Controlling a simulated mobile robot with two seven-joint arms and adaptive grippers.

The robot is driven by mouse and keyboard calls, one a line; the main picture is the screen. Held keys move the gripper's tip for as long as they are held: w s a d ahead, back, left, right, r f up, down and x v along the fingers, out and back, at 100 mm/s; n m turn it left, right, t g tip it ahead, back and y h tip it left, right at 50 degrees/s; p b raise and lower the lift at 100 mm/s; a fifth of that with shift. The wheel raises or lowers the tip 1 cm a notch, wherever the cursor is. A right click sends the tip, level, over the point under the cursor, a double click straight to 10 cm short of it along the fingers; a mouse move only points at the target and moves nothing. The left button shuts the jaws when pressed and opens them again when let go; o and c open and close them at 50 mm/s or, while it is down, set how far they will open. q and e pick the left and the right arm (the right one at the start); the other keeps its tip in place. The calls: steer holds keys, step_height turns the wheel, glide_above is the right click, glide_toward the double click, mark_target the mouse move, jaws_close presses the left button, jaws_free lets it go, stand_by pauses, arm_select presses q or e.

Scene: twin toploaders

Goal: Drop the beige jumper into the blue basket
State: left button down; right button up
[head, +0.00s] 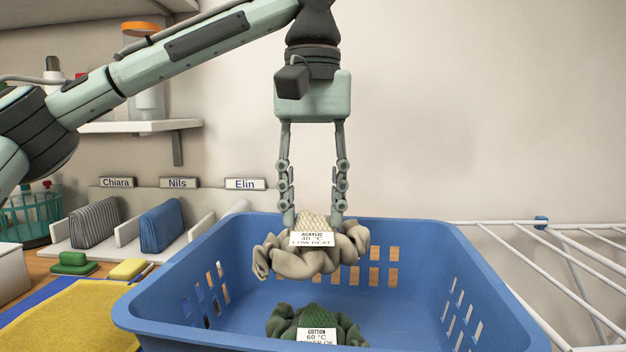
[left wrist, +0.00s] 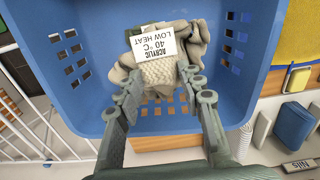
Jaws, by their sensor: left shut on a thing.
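The beige jumper (head: 312,250) is a crumpled bundle with a white label reading acrylic, 40 °C, low heat. My left gripper (head: 313,218) points down and is shut on the jumper's knitted top. It holds the jumper over the blue basket (head: 170,300), near the back wall and apart from the basket floor. The left wrist view shows the jumper (left wrist: 160,72) between the fingers (left wrist: 160,85), with the basket (left wrist: 85,20) beyond it. A dark green garment (head: 290,325) with a cotton 60 °C label lies in the basket. My right gripper is not in view.
A white wire drying rack (head: 580,265) stands to the right. To the left are a yellow towel (head: 60,325), sponges and a divider with name tags holding a grey folded item (head: 95,224) and a blue one (head: 162,226). A shelf (head: 140,126) is above.

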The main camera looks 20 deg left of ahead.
mark_target(313, 208)
arm_select(q)
steer(key=shift+f, duration=0.3)
steer(key=c, duration=0.9)
jaws_free()
step_height(313, 208, up, 12)
steer(key=shift+r, duration=0.1)
